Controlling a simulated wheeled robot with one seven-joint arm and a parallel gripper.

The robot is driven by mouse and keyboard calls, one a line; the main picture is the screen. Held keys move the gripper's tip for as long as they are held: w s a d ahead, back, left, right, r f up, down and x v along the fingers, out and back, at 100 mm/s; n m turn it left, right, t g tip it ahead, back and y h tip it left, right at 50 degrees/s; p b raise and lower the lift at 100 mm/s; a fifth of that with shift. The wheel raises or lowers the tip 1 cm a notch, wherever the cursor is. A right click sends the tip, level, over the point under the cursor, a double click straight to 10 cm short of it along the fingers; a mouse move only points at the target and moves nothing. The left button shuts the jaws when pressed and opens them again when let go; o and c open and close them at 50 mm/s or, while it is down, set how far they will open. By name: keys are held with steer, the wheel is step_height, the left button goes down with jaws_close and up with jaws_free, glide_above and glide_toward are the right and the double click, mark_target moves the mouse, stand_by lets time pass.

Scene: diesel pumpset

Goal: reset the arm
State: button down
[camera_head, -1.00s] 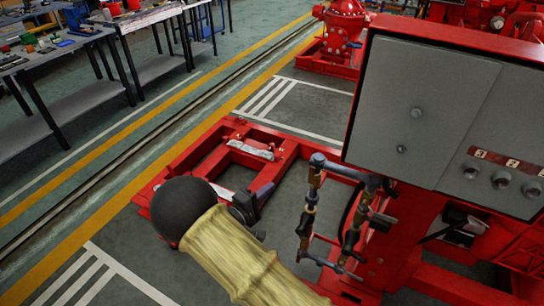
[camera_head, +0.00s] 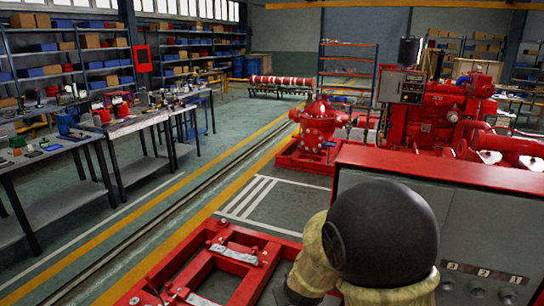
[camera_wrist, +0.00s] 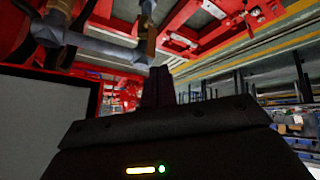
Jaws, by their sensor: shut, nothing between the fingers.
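My gripper (camera_wrist: 160,88) shows in the wrist view as dark fingers pressed together, pointing up from the dark gripper body. Nothing is between the fingers. In the head view my arm (camera_head: 385,230) is a black rounded joint with beige sleeves at the lower right, in front of the grey control panel (camera_head: 475,235). The gripper itself is hidden or out of the head view. In the wrist view grey pipework (camera_wrist: 95,45) is at the upper left, close to the gripper but apart from the fingers as far as I can see.
A red floor frame (camera_head: 215,265) lies at the lower middle. A red pump (camera_head: 320,125) and a red engine (camera_head: 430,125) stand behind. Workbenches (camera_head: 120,130) with tools line the left. The floor between benches and frame is clear.

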steer(key=s+d+r+m+g+p, duration=0.1)
steer(key=s+d, duration=0.3)
steer(key=s, duration=0.4)
steer(key=s+d+r+m+g+p, duration=0.1)
steer(key=s+d+r+m+g, duration=0.2)
steer(key=s, duration=0.5)
steer(key=d+r+g, duration=0.1)
steer(key=d, duration=0.1)
steer(key=shift+s+d+r, duration=0.3)
